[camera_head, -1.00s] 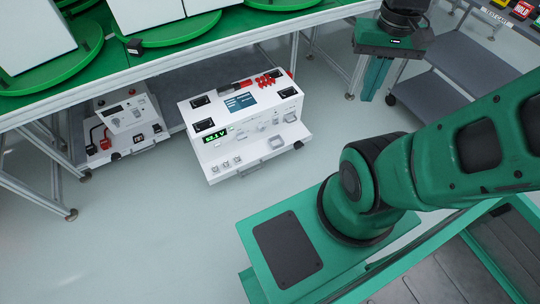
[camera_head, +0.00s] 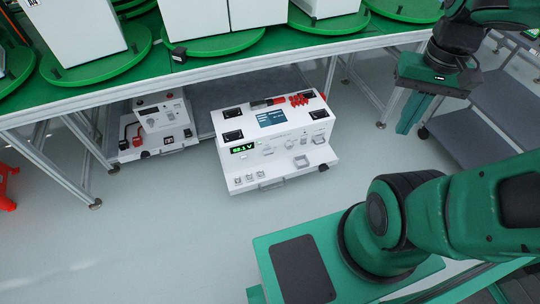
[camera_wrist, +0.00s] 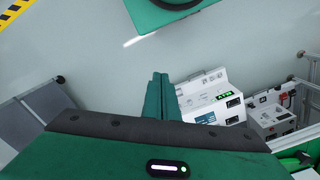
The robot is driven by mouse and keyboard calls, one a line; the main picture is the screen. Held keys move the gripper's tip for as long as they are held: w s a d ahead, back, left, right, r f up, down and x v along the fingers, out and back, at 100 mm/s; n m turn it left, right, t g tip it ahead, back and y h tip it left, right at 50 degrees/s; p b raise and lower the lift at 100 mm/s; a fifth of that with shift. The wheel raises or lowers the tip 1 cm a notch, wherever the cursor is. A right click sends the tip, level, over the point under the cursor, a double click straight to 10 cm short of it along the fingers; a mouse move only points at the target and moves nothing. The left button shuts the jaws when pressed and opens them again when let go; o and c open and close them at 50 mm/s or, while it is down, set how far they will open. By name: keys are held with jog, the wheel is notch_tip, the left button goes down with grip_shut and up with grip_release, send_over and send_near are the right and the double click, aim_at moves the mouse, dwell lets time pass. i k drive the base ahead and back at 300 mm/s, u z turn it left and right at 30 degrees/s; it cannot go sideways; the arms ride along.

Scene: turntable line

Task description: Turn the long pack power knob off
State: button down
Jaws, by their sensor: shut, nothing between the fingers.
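The larger white pack (camera_head: 270,128), which appears to be the long one, stands low on the floor side of the green-topped table in the head view. Its front has a lit green display (camera_head: 243,148) reading about 58.1 V and several small knobs and switches; which is the power knob and its setting are too small to tell. The pack also shows right of the fingers in the wrist view (camera_wrist: 200,92). My gripper (camera_head: 404,128) is shut and empty, pointing down, right of the pack and clear of it. Its closed fingers show in the wrist view (camera_wrist: 160,80).
A smaller white unit (camera_head: 162,122) with red and black parts stands left of the pack. The green table (camera_head: 215,68) with turntables and white boxes overhangs behind. Table legs (camera_head: 384,105) and a grey shelf cart (camera_head: 455,125) stand right.

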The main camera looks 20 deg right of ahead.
aim_at(268, 151)
jog(key=z, duration=1.35)
jog(key=k, duration=1.25)
jog(key=u, duration=1.35)
jog(key=i, duration=1)
